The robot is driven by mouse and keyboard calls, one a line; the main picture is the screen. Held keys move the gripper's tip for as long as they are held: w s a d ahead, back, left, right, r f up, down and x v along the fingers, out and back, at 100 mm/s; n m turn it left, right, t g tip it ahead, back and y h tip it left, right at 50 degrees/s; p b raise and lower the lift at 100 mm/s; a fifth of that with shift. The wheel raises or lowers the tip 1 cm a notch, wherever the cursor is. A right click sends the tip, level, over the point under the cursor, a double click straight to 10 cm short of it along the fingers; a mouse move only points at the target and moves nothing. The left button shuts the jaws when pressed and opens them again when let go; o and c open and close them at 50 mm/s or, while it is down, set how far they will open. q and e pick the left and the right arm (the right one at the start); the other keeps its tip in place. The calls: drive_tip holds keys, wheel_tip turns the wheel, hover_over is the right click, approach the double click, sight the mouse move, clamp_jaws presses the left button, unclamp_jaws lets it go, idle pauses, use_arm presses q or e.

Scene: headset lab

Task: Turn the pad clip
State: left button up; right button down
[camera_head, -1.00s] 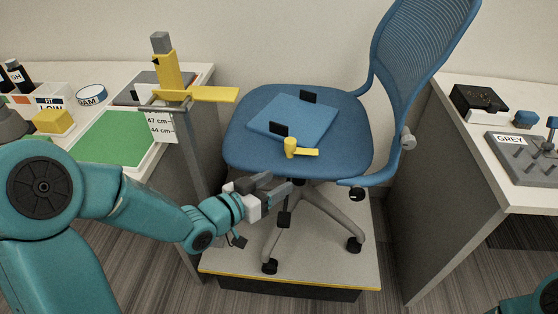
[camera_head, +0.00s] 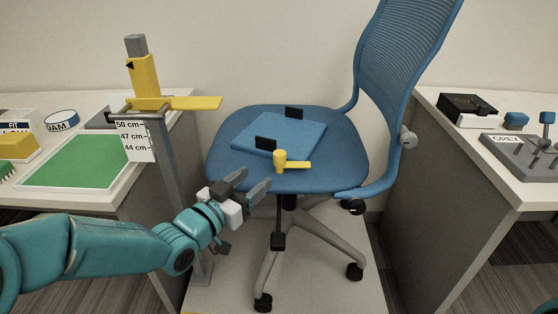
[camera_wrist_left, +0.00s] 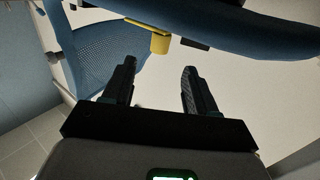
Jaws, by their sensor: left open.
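The yellow pad clip (camera_head: 281,161) sits at the front edge of the blue chair seat (camera_head: 340,160), with a round upright knob and a flat lever pointing right. Its knob also shows at the top of the left wrist view (camera_wrist_left: 160,43). A blue square pad (camera_head: 300,132) lies on the seat between two black holders (camera_head: 266,143). My left gripper (camera_head: 252,183) is open and empty, in front of the seat edge, lower than the clip and to its left. In the left wrist view its two fingers (camera_wrist_left: 155,80) are spread, apart from the clip. My right gripper is out of view.
A grey post with a yellow pointer arm (camera_head: 195,103) and a height scale (camera_head: 135,141) stands left of the chair. A left table holds a green mat (camera_head: 80,162). A right table holds a grey board (camera_head: 515,155). The chair stands on a low platform.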

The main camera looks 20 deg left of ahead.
sight(276, 161)
use_arm(q)
drive_tip(key=x, duration=1.1)
drive_tip(key=shift+w+b, duration=0.1)
drive_tip(key=shift+b, duration=0.3)
drive_tip(key=shift+c, duration=0.3)
clamp_jaws()
